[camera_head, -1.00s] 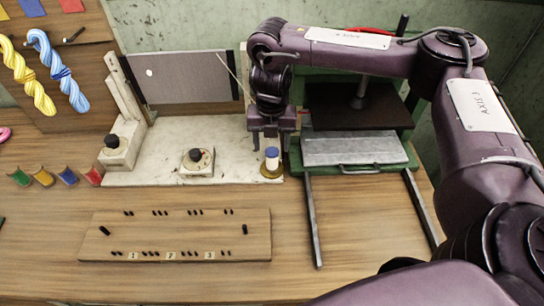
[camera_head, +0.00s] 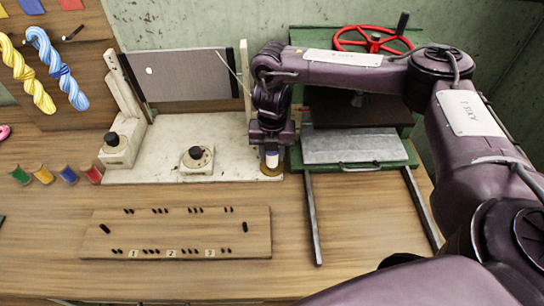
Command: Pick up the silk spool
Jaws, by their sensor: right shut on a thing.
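The spool's base still appears to be at the level of the white base. My left gripper is not in view.
A green press (camera_head: 300,152) with a red handwheel (camera_head: 372,38) and two metal rails stands just right. Coloured spools (camera_head: 68,176) stand at the left. A wooden board with pegs (camera_head: 180,235) lies in front. A black-knobbed block (camera_head: 196,160) sits on the white base.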

